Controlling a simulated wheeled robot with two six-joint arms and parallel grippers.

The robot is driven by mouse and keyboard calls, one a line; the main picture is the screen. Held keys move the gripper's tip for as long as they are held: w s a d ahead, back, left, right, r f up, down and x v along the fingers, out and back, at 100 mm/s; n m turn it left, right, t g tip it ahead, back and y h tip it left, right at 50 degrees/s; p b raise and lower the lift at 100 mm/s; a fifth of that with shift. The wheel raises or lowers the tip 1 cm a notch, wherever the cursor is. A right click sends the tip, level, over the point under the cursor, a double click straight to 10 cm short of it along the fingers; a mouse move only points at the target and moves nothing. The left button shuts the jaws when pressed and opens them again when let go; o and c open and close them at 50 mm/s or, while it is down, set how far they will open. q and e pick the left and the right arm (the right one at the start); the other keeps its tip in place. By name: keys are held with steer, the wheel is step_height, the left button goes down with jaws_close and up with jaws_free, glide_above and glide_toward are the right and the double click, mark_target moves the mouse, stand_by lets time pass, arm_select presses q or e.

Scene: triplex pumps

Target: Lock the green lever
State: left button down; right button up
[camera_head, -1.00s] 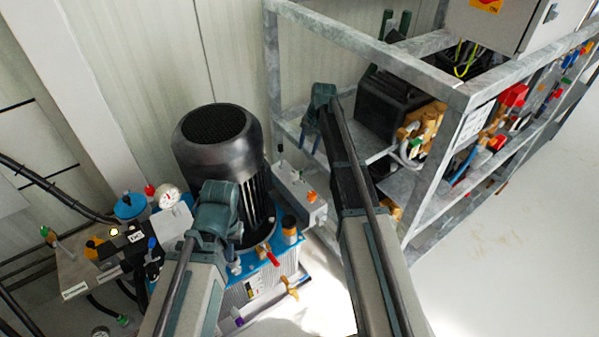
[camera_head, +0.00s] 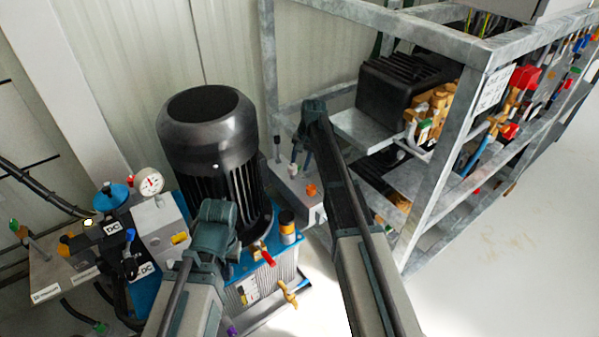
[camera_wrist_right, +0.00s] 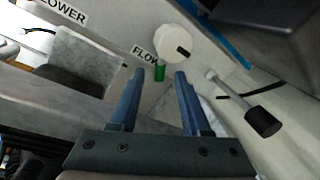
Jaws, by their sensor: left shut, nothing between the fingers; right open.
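A small green piece (camera_wrist_right: 160,71), which looks like the green lever's end, shows in the right wrist view beside the "FLOW" label. My right gripper (camera_wrist_right: 160,79) is open, and the green piece appears between its two blue fingertips. I cannot tell how far beyond them it lies. In the head view my right gripper (camera_head: 302,158) points down over a grey block (camera_head: 294,188) beside the black motor; I cannot make out the green piece there. My left gripper (camera_head: 214,238) is shut and empty, in front of the motor; its fingertips are hard to make out.
The black motor (camera_head: 205,140) stands left of my right gripper. A grey metal frame (camera_head: 462,140) stands to the right. The floor (camera_head: 490,245) is open at right.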

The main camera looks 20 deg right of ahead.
steer(key=shift+f, duration=0.55)
arm_select(q)
steer(key=shift+f, duration=0.55)
arm_select(e)
steer(key=shift+c, duration=0.2)
jaws_close()
steer(key=shift+a, duration=0.1)
steer(key=shift+w+a+n, duration=0.15)
steer(key=shift+w+n, duration=0.05)
steer(key=shift+n, duration=0.4)
